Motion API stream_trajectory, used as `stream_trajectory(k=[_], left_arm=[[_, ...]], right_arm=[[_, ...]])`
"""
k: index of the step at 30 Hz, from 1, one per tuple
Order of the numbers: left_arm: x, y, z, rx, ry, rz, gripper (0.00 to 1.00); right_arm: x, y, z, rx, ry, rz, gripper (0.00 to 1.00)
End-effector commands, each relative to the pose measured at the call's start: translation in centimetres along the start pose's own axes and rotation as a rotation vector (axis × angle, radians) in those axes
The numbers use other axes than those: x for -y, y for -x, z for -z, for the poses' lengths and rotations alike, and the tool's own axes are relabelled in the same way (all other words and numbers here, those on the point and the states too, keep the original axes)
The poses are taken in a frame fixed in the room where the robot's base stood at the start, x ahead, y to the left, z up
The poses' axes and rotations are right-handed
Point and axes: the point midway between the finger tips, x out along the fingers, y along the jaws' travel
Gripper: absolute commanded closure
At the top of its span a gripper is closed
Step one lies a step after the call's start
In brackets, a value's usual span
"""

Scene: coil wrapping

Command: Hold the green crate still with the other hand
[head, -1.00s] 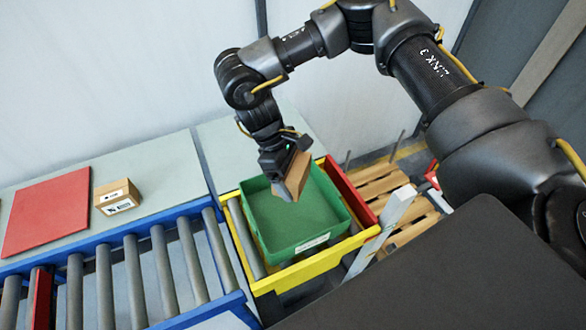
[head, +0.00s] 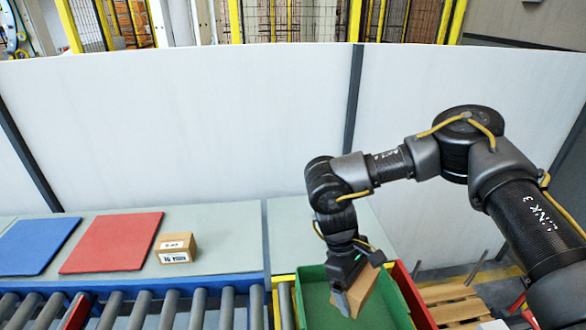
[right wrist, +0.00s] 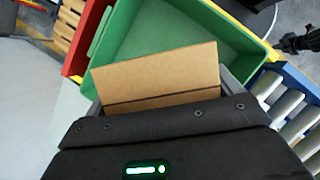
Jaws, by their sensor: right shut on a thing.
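The green crate (head: 318,300) stands at the lower middle of the head view, its near part cut off by the frame edge. It also shows in the right wrist view (right wrist: 150,28), open at the top. My right gripper (head: 352,296) is above the crate and shut on a brown cardboard box (head: 369,290). In the right wrist view the box (right wrist: 160,75) sits tilted between the fingers, over the crate's opening. Whether the box touches the crate floor I cannot tell.
A small labelled box (head: 177,248), a red mat (head: 112,242) and a blue mat (head: 38,246) lie on the grey table (head: 225,235). A roller conveyor (head: 198,308) runs along the front. A red crate (head: 410,290) and a wooden pallet (head: 455,300) are at right.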

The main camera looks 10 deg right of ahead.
Motion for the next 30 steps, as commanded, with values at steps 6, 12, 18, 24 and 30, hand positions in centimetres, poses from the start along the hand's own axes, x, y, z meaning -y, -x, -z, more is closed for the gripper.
stream_trajectory(k=[6, 12, 18, 24, 30], left_arm=[[0.0, 0.0, 0.0, -0.001, 0.000, 0.000, 1.00], [0.0, 0.0, 0.0, -0.001, 0.000, 0.000, 1.00], [0.0, 0.0, 0.0, -0.001, 0.000, 0.000, 1.00], [0.0, 0.0, 0.0, -0.001, 0.000, 0.000, 1.00], [0.0, 0.0, 0.0, -0.001, 0.001, 0.000, 1.00]], right_arm=[[-1.8, 3.9, -0.2, -0.014, -0.331, 0.122, 0.53], [-3.0, 7.4, -0.6, -0.006, -0.615, 0.252, 0.53], [-3.1, 8.1, -0.7, -0.001, -0.665, 0.278, 0.53], [-3.1, 8.1, -0.7, -0.001, -0.663, 0.277, 0.53], [-3.1, 8.1, -0.6, -0.001, -0.660, 0.275, 0.53]])
